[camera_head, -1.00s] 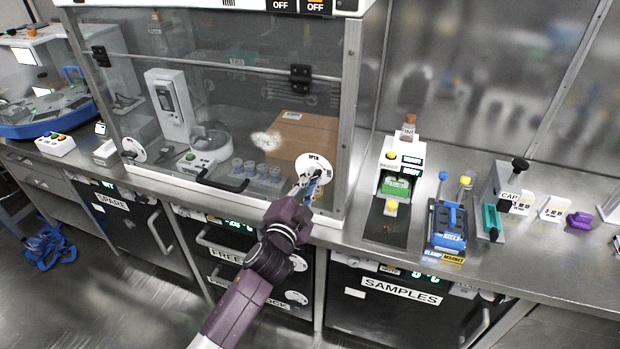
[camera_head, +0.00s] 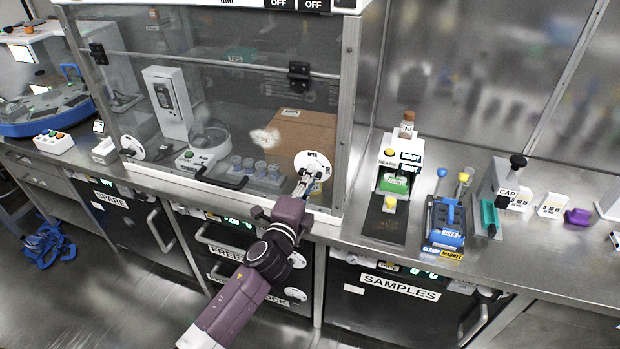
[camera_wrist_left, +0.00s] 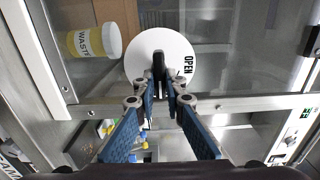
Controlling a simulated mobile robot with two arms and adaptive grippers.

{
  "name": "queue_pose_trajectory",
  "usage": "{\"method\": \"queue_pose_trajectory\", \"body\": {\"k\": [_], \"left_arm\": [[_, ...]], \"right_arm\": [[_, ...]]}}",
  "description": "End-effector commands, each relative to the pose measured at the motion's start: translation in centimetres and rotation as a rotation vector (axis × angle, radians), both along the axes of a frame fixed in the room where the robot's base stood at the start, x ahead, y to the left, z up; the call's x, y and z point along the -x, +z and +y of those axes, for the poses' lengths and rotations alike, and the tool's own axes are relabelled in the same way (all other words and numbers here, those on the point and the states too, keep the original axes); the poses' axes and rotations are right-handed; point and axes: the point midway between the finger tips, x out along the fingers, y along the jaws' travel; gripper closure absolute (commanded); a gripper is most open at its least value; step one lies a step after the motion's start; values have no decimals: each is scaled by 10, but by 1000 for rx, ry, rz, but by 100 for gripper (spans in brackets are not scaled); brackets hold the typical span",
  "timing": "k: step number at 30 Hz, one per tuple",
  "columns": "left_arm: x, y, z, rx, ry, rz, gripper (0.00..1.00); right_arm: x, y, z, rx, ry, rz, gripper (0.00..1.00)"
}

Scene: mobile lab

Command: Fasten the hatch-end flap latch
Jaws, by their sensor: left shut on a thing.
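The hatch (camera_head: 215,110) is a clear-fronted cabinet with its front panel down. At its lower right corner is a round white latch disc (camera_head: 314,162) marked OPEN. In the left wrist view the disc (camera_wrist_left: 140,58) shows with a black lever (camera_wrist_left: 158,68) across it. My left gripper (camera_head: 305,183) is at this latch. In the left wrist view its blue-padded fingers (camera_wrist_left: 164,98) are shut on the black lever, which they partly hide. A second white latch disc (camera_head: 132,147) sits at the panel's lower left corner. My right gripper is not in view.
A dispenser station (camera_head: 398,165), a blue clamp device (camera_head: 446,222) and a capping device (camera_head: 500,195) stand on the counter to the right. A WASTE container (camera_wrist_left: 93,43) shows behind the panel in the left wrist view.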

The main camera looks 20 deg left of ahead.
Motion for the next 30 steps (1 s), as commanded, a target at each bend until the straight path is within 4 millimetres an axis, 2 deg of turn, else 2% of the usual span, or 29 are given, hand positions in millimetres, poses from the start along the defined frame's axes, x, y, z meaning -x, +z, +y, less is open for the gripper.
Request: {"method": "queue_pose_trajectory", "body": {"k": [14, 15, 19, 30], "left_arm": [[0, -2, 0, -15, 0, 1, 100], [0, -2, 0, -15, 0, 1, 87], [0, -1, 0, -14, 0, 2, 72], [6, -1, 0, -12, 0, 1, 72]], "right_arm": [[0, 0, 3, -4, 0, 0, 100], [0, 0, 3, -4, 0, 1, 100], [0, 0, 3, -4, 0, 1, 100], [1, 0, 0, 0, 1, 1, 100]]}}
